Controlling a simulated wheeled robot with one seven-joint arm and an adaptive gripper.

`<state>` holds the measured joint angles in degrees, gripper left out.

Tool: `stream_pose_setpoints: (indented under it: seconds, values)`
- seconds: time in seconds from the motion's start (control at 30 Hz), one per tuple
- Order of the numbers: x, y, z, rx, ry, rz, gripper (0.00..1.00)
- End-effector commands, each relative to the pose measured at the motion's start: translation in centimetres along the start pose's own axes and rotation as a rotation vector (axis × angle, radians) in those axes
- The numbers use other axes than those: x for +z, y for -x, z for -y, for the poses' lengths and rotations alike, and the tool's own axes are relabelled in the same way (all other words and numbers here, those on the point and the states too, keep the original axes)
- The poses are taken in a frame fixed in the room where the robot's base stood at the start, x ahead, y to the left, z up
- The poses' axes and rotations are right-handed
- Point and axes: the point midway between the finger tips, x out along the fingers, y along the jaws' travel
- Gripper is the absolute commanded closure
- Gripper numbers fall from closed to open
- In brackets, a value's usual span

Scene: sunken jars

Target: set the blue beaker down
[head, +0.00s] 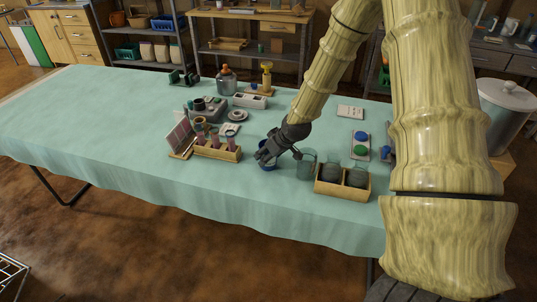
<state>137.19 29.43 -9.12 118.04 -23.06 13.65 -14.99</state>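A small blue vessel, which looks like the blue beaker (268,167), is in the head view near the middle of the cloth-covered table (100,125). My gripper (272,158) is right at it and hides much of it. A dark finger shows at its left and another dark part of the gripper points right. I cannot tell whether the fingers are closed on the beaker, nor whether its base touches the cloth.
A clear glass beaker (306,167) stands just right of my gripper. Beside it is a wooden box (342,189) with dark jars. A wooden rack (217,152) with tubes stands to the left. The table's left part and front strip are clear.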

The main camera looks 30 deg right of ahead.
Motion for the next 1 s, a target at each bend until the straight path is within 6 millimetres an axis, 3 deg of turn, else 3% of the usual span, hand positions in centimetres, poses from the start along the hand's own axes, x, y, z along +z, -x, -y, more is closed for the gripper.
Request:
stream_pose_setpoints:
  seconds: [0.03,0.13,0.6,1.0]
  values:
    - [0.0,-0.1,0.0,0.000,0.000,0.000,0.38]
    - [0.0,0.0,0.0,0.000,0.000,0.000,0.20]
    - [-0.1,0.5,0.0,0.000,0.000,-0.001,0.20]
    - [-0.2,4.6,0.0,0.000,0.000,-0.001,0.20]
